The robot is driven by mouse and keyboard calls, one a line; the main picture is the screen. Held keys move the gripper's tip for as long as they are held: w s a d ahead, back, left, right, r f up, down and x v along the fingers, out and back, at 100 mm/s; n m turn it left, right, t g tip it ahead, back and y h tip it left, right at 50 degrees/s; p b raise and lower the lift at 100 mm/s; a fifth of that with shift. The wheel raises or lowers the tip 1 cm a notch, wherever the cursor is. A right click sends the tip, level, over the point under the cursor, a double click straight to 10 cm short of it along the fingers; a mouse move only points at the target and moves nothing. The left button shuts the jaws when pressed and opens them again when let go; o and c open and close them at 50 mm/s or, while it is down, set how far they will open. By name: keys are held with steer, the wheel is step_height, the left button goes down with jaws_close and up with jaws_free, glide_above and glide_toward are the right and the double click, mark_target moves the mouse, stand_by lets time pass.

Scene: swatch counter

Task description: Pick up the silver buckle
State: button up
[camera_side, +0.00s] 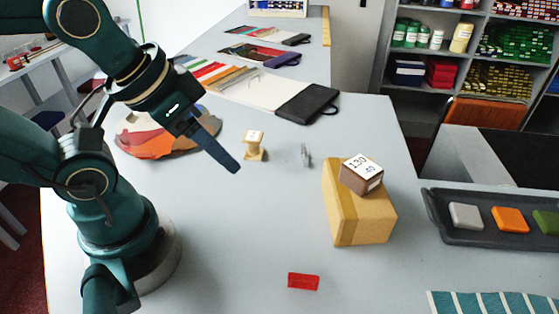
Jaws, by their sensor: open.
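The silver buckle is most likely the small grey metallic piece (306,155) on the grey counter, standing between a wooden spool and a cardboard box. It is small, and its exact shape is hard to make out. My gripper (225,155) is open and empty. It hangs tilted above the counter, to the left of the buckle and clearly apart from it. One dark finger shows plainly, and the other is mostly hidden behind it.
A wooden spool (254,149) stands between gripper and buckle. A cardboard box (358,215) with a brown block labelled 130 (361,174) on top stands right of the buckle. A red block (303,281) lies in front. Colour swatches (160,138) lie behind my gripper. A dark tray (437,212) is at right.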

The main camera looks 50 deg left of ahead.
mark_target(303, 150)
steer(key=w+a+f+m+g+y, duration=0.1)
steer(key=w+a+f+m+y, duration=0.25)
steer(key=a+m, duration=0.2)
steer(key=w+a+f+m+g+y, duration=0.1)
steer(key=w+a+f+m+y, duration=0.15)
steer(key=a+m+y, duration=0.35)
steer(key=w+d+f+m+t+h, duration=0.1)
steer(key=w+d+f+m+t, duration=0.1)
steer(key=w+m, duration=0.2)
steer(key=w+d+f+m+t, duration=0.2)
steer(key=w+f+m, duration=0.1)
steer(key=w+m, duration=0.2)
steer(key=w+d+f+m+t+h, duration=0.1)
steer(key=w+m, duration=0.3)
steer(key=m, duration=0.4)
steer(key=shift+w+d+f+m+t+h, duration=0.2)
steer(key=shift+d+f+m+t+h, duration=0.15)
steer(key=shift+d+f+t, duration=0.4)
steer(key=shift+x, duration=2.35)
steer(key=shift+w+d+r, duration=0.1)
jaws_close()
